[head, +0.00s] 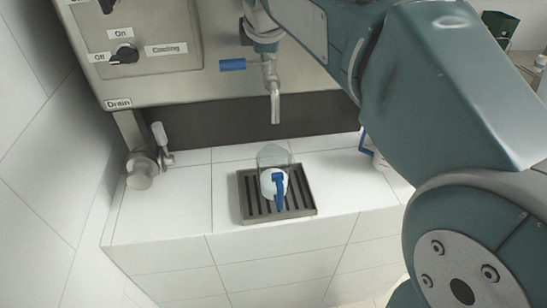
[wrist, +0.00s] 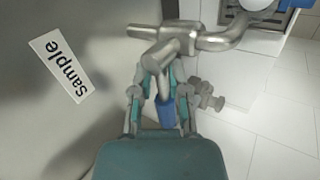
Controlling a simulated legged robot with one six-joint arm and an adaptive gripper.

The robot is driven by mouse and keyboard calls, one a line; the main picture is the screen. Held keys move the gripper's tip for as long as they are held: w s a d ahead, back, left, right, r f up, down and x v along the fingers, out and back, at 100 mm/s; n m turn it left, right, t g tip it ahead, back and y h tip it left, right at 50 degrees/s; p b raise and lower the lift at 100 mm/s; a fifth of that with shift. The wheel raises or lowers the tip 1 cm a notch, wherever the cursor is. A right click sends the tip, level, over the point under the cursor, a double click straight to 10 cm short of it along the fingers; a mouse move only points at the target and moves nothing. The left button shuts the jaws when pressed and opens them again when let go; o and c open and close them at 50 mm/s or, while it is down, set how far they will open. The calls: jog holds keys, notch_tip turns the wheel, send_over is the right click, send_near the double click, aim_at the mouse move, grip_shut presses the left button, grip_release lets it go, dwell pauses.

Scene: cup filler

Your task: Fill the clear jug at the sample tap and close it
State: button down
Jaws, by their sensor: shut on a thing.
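The clear jug (head: 272,155) stands on the dark slotted drip tray (head: 244,205), with a white part and a blue handle (head: 278,190) facing me. The sample tap's metal spout (head: 275,105) points down above the jug. No flow shows at the spout. The tap's blue lever (head: 232,65) points left. It also shows between my fingers in the wrist view (wrist: 167,113). My gripper (wrist: 160,93) is shut on the tap's lever. In the head view my arm covers much of the gripper. The jug's fill level cannot be told.
The Sample label (wrist: 60,66) is on the metal panel. A drain valve (head: 147,165) stands at left under the Drain label. A white item with a blue handle (head: 364,143) is partly hidden by my arm. The white tiled ledge (head: 175,210) left of the tray is clear.

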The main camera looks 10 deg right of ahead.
jog(key=c, duration=0.5)
grip_release()
jog(key=shift+c, duration=0.2)
jog(key=v, duration=1.1)
jog(key=shift+s+r, duration=0.2)
jog(key=shift+r, duration=0.15)
jog(key=shift+a, duration=0.1)
